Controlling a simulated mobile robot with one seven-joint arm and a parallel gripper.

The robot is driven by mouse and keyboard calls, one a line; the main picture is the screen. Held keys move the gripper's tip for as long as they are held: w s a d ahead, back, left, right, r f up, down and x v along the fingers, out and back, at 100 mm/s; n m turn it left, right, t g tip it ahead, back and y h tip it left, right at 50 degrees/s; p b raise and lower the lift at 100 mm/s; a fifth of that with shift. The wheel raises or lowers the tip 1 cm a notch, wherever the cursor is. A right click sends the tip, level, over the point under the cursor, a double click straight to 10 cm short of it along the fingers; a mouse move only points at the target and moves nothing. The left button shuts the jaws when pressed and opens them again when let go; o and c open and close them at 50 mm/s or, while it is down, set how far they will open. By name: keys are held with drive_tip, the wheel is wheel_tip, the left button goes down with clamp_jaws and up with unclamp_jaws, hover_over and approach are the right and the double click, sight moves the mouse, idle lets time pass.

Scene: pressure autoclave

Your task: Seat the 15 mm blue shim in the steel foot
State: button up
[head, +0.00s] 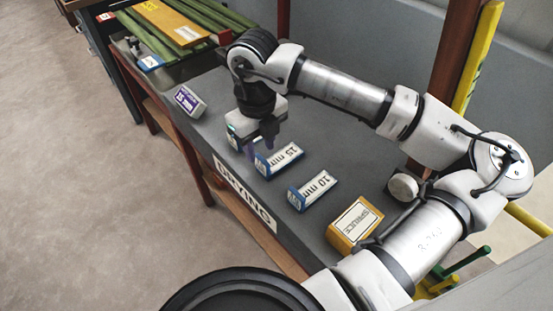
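The 15 mm blue shim (278,158) lies on the grey bench top, a blue-edged block with a white label reading 15 mm. My gripper (262,148) points down at its upper left end, very close to it. Its dark fingers are small and partly blurred into the background. I cannot tell whether they touch the shim or how wide they stand. A similar blue block marked 10 mm (313,191) lies to the lower right of the shim. I cannot make out the steel foot in this view.
A yellow block labelled SPRUCE (354,224) lies near the bench's right end. A purple-labelled block (190,101) stands at the left. Green bars and a yellow board (167,22) lie at the back. The bench's front edge carries a DRYING sign (245,192). Red-brown posts (452,60) rise behind.

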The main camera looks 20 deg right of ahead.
sight(262, 159)
drive_tip(key=shift+s+d+f+p, duration=0.15)
drive_tip(key=shift+f+p, duration=0.55)
drive_tip(key=shift+f, duration=1.95)
clamp_jaws()
